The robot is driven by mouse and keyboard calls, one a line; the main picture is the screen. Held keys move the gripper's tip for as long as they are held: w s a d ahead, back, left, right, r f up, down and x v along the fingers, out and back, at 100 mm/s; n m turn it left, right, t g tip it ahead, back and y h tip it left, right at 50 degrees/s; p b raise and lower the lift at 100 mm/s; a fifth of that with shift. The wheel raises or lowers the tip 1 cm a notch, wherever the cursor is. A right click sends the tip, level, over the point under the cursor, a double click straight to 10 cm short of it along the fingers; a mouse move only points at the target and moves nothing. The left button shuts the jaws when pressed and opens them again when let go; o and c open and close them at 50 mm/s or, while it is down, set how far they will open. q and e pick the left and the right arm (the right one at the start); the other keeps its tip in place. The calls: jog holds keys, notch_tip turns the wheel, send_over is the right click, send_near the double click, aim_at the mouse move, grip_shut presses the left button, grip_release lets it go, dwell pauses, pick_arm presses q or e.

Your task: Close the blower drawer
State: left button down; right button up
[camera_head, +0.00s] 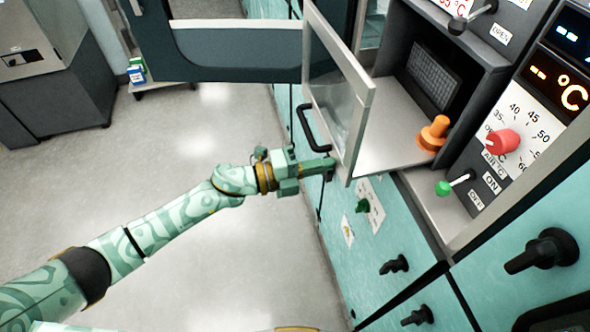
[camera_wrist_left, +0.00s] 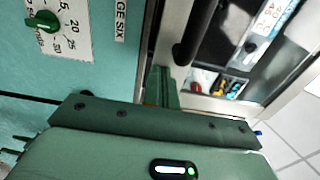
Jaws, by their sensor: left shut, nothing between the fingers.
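The blower drawer stands open, with its framed clear front panel (camera_head: 358,80) out from the cabinet and a pale grey floor (camera_head: 395,128) behind it. An orange knob-like piece (camera_head: 433,133) stands on that floor. A black bar handle (camera_head: 308,128) is on the panel's outer face; a dark bar also shows in the left wrist view (camera_wrist_left: 197,35). My left gripper (camera_head: 330,165) is shut and empty, at the lower end of the panel just below the handle. Its fingers show in the left wrist view (camera_wrist_left: 163,86); I cannot tell whether they touch the panel. My right gripper is out of view.
The teal cabinet front below carries a green dial (camera_head: 363,205) and black knobs (camera_head: 394,264). A red dial (camera_head: 502,141) and green-tipped lever (camera_head: 443,188) are at right. A dark open door-like panel (camera_head: 210,70) stands behind.

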aim_at(405, 146)
pick_arm(q)
jog(key=b+x, duration=0.3)
jog(key=x, duration=0.6)
jog(key=b+x, duration=0.3)
jog(key=x, duration=0.5)
jog(key=shift+w+d+f, duration=0.15)
jog(key=shift+d+f, duration=0.1)
jog(key=shift+d, duration=0.15)
jog(key=shift+b+x, duration=0.65)
jog(key=shift+x, duration=0.1)
jog(key=shift+r, duration=0.2)
jog(key=shift+r, duration=0.15)
